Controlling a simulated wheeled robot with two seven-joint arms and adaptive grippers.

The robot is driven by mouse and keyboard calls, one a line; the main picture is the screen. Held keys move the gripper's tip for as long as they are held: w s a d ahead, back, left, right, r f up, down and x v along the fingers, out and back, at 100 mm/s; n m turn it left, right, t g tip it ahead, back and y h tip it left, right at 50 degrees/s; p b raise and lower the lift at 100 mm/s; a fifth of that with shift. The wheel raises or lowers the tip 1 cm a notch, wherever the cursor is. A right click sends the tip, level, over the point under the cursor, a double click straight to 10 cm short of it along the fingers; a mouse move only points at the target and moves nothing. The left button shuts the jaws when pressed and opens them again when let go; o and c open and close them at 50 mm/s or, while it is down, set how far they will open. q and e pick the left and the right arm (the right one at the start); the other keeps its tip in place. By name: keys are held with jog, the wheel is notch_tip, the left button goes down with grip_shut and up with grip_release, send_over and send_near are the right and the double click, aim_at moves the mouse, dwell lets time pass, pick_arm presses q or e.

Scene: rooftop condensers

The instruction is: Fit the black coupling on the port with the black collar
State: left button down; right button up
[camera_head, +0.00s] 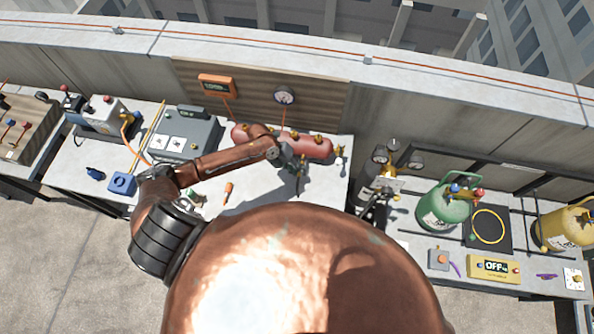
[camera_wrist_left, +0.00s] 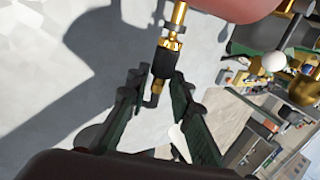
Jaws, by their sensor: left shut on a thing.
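A dark red horizontal tank (camera_head: 308,145) with brass ports stands at the back of the middle table. Its red underside (camera_wrist_left: 230,5) shows at the top of the left wrist view. My left gripper (camera_head: 298,172) is at its front side. In the left wrist view, my left gripper (camera_wrist_left: 157,92) is shut on the lower end of the black coupling (camera_wrist_left: 163,62), which has brass parts at both ends. The coupling is in line with a brass port (camera_wrist_left: 179,14) below the tank and looks touching; I cannot tell whether it is seated. My right gripper is not in view.
A grey case (camera_head: 185,135) and a blue block (camera_head: 122,183) are left on the table. An orange-handled tool (camera_head: 228,192) lies in front of the tank. A green cylinder (camera_head: 440,205) and yellow cylinder (camera_head: 565,228) stand right. My arm hides part of the table.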

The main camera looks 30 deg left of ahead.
pick_arm(q)
jog(key=shift+w, duration=0.1)
dwell(0.3)
jog(key=shift+w+a+b, duration=0.1)
jog(key=shift+w+b, duration=0.35)
jog(key=shift+b, duration=0.05)
dwell(0.3)
jog(key=c, duration=1.6)
grip_release()
jog(key=shift+s, duration=0.2)
jog(key=shift+s+d+p, duration=0.15)
jog(key=shift+s+p, duration=0.2)
jog(key=shift+s, duration=0.25)
jog(key=shift+s+d+p, duration=0.15)
jog(key=shift+s+p, duration=0.2)
jog(key=shift+s, duration=0.25)
jog(key=shift+s+d+p, duration=0.2)
jog(key=shift+s+p, duration=0.1)
jog(key=shift+s, duration=0.45)
jog(key=shift+s+d+p, duration=0.2)
jog(key=shift+s+p, duration=0.1)
jog(key=shift+s, duration=0.4)
jog(key=shift+s+d+p, duration=0.2)
jog(key=shift+s+p, duration=0.1)
jog(key=shift+s, duration=0.55)
